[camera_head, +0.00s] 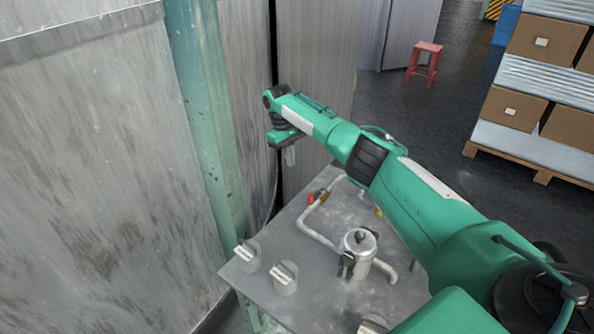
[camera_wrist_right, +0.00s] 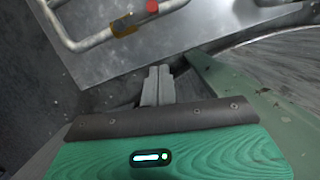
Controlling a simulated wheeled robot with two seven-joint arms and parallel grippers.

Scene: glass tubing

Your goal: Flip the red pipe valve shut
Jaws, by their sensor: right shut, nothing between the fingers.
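The red valve handle (camera_head: 311,197) is small and sits beside a brass-coloured fitting (camera_head: 323,197) on a pale pipe, near the far end of the metal table. My left gripper is out of view.
Tall metal panels (camera_head: 90,170) and a green post (camera_head: 208,110) border the left. A red stool (camera_head: 424,63) and stacked boxes stand behind.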

